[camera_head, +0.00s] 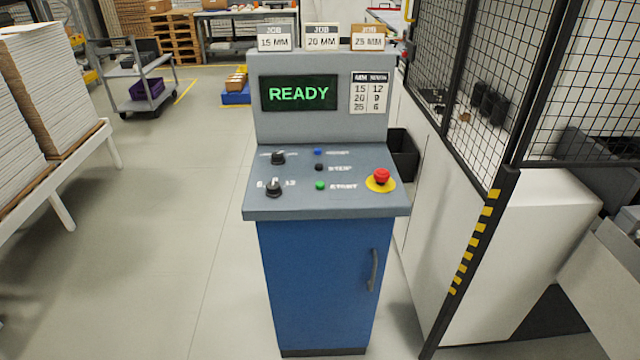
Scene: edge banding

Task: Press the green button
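The green button (320,185) is small and round. It sits on the sloped grey panel (300,204) of a control console, left of a label that seems to read START. A black button (319,167) and a blue button (318,152) are above it in the same column. A red mushroom button (381,175) on a yellow disc is to its right. Two black knobs are to its left, an upper one (278,157) and a lower one (273,188). The screen (299,93) reads READY in green. Neither of my grippers is in view.
The console stands on a blue cabinet (318,280). A black mesh fence (470,150) with a striped post encloses a white machine on the right. A table with stacked boards (45,95) is on the left. A grey cart (135,70) stands behind. Floor left of the console is clear.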

